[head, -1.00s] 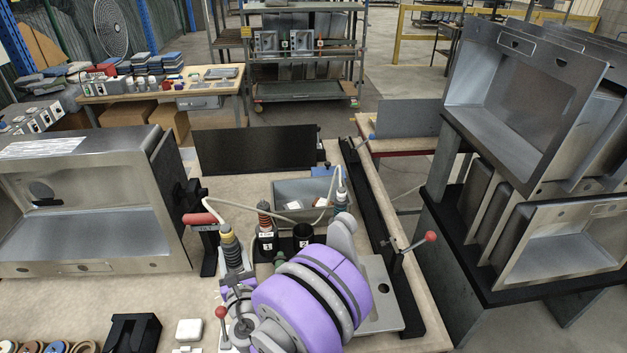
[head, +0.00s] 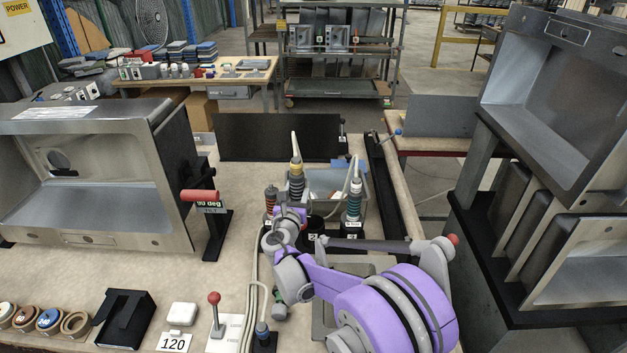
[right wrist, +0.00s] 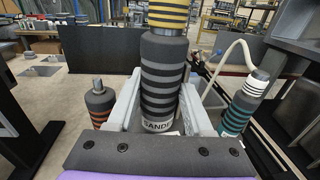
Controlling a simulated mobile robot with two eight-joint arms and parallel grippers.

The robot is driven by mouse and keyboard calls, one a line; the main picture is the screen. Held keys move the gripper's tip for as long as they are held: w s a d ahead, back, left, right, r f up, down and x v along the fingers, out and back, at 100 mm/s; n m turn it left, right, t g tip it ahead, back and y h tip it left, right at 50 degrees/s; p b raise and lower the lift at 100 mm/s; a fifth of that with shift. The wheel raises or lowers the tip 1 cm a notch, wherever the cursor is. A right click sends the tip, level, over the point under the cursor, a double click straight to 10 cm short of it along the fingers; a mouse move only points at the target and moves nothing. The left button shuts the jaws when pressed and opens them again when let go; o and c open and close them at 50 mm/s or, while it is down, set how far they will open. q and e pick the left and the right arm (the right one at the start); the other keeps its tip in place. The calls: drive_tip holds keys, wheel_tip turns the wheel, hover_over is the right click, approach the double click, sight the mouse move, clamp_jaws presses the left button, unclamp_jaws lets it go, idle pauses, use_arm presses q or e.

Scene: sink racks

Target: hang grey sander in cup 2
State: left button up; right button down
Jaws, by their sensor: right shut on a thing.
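The grey sander (head: 296,184), dark grey with yellow bands at its upper end, is held upright in my right gripper (head: 292,207). The right wrist view shows the sander (right wrist: 162,82) between the two fingers, with part of a label below. Cup 2 (head: 316,226) is a black cup with a "2" label; its mouth looks empty, just right of and nearer than the sander. The sander's lower end is hidden by my arm, so its height above the cups cannot be told. My left gripper is not in view.
An orange-banded tool (head: 271,199) stands left of cup 2. A teal-banded tool (head: 353,202) stands in the cup labelled 3, to the right. A grey bin (head: 330,182) is behind. A red-handled stand (head: 203,215) is at left. Hoses (head: 252,290) run in front.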

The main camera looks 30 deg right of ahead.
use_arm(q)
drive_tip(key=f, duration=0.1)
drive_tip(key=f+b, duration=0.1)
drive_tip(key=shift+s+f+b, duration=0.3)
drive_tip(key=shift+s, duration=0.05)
use_arm(e)
drive_tip(key=w+d+r+m+g+h, duration=0.1)
drive_tip(key=d+r, duration=0.2)
drive_tip(key=d, duration=0.3)
drive_tip(key=shift+r+h, duration=0.3)
drive_tip(key=shift+r, duration=0.1)
use_arm(q)
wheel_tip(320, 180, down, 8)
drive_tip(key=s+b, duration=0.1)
drive_tip(key=b, duration=0.6)
drive_tip(key=shift+b, duration=0.3)
use_arm(e)
wheel_tip(320, 180, down, 12)
drive_tip(key=shift+r, duration=0.2)
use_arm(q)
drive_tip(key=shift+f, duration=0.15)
use_arm(e)
drive_tip(key=shift+f, duration=0.15)
use_arm(q)
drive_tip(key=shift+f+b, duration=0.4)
drive_tip(key=shift+b, duration=0.05)
use_arm(e)
drive_tip(key=shift+f, duration=0.5)
